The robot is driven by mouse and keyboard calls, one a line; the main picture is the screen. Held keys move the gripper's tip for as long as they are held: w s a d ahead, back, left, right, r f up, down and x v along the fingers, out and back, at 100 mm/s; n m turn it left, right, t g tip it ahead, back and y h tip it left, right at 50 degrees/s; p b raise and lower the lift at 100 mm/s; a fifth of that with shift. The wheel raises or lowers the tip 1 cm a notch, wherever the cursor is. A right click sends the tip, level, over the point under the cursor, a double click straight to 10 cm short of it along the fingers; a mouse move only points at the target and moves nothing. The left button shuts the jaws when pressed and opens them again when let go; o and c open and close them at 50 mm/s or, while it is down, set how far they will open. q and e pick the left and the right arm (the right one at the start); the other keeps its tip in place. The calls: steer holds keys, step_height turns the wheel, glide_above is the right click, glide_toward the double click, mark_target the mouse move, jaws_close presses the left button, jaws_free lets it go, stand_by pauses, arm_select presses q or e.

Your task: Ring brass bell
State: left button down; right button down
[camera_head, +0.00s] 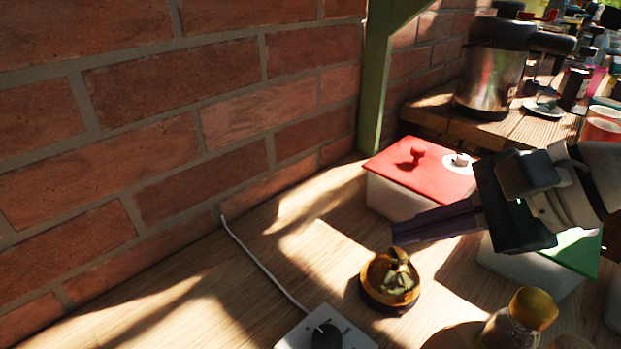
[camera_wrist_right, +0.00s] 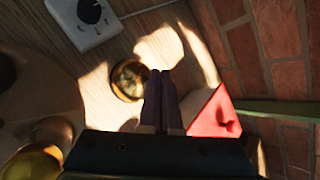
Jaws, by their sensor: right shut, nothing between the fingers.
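The brass bell (camera_head: 390,281) is a small golden dome on a dark round base, standing on the wooden table. It also shows in the right wrist view (camera_wrist_right: 129,79), just left of the fingertips. My right gripper (camera_head: 396,233) comes in from the right in the head view, its dark fingers shut with nothing between them. The fingertips are just above and beyond the bell in the head view; whether they touch it I cannot tell. In the right wrist view the closed fingers (camera_wrist_right: 161,74) point up beside the bell. My left gripper is not in view.
A red-lidded white box (camera_head: 415,180) stands behind the gripper, and a green-lidded box (camera_head: 535,270) lies under my right arm. A white dial box (camera_head: 325,330) with a cable is at the front. A gold-capped jar (camera_head: 515,318) stands front right. A brick wall (camera_head: 180,120) bounds the left.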

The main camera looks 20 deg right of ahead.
step_height(320, 180, up, 6)
steer(key=p, duration=0.4)
steer(key=shift+f, duration=0.15)
stand_by(0.3)
